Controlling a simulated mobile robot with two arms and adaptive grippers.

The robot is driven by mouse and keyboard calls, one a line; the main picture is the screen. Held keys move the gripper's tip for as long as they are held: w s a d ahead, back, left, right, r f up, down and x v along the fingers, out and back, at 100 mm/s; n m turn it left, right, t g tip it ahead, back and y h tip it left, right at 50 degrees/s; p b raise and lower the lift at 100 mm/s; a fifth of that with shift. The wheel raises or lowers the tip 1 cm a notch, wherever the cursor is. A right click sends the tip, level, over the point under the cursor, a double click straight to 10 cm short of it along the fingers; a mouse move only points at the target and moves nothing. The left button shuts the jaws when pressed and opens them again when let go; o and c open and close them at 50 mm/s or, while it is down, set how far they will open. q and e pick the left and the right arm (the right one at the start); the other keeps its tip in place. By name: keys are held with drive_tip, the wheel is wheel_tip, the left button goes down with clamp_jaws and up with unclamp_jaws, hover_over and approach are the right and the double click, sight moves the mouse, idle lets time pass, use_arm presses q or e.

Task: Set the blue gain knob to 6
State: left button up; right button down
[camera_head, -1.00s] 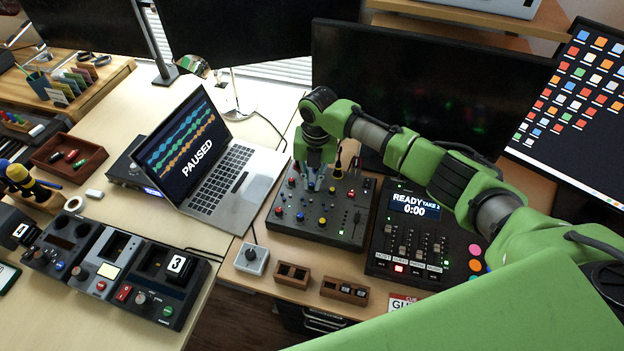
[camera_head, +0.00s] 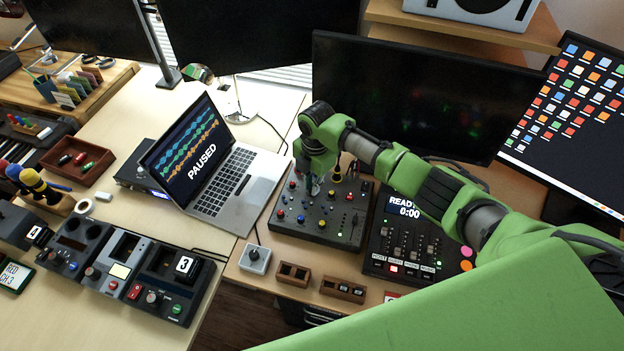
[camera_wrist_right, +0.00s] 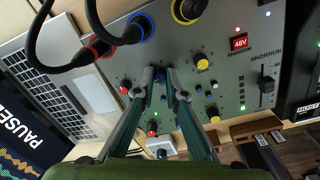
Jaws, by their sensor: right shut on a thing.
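A dark mixer panel (camera_head: 345,230) with small coloured knobs stands on the desk right of the laptop. My right gripper (camera_head: 313,188) points down at its upper left part. In the right wrist view the gripper (camera_wrist_right: 160,73) is shut, its fingertips closed around the blue gain knob between a red knob (camera_wrist_right: 124,89) and a yellow knob (camera_wrist_right: 202,64). The fingers mostly hide the blue knob, and I cannot read its setting. My left gripper is out of view.
Cable plugs with red, blue (camera_wrist_right: 142,27) and yellow rings stand close beyond the fingertips. The laptop (camera_head: 238,183) is left of the panel and a fader console (camera_head: 408,240) right of it. A monitor (camera_head: 415,95) stands behind.

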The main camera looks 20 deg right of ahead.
drive_tip(key=m+p, duration=0.3)
drive_tip(key=m, duration=0.2)
drive_tip(key=shift+r+m, duration=0.15)
drive_tip(key=shift+m, duration=0.15)
drive_tip(key=m+p, duration=0.2)
drive_tip(key=m, duration=0.4)
drive_tip(key=shift+h, duration=0.4)
drive_tip(key=m+p, duration=0.1)
drive_tip(key=m, duration=0.5)
drive_tip(key=shift+a+m+p, duration=0.1)
drive_tip(key=shift+m+p, duration=0.2)
drive_tip(key=shift+p, duration=0.1)
drive_tip(key=m, duration=0.6)
drive_tip(key=shift+w+g, duration=0.1)
drive_tip(key=shift+g, duration=0.2)
drive_tip(key=c, duration=2)
unclamp_jaws()
drive_tip(key=shift+c, duration=0.2)
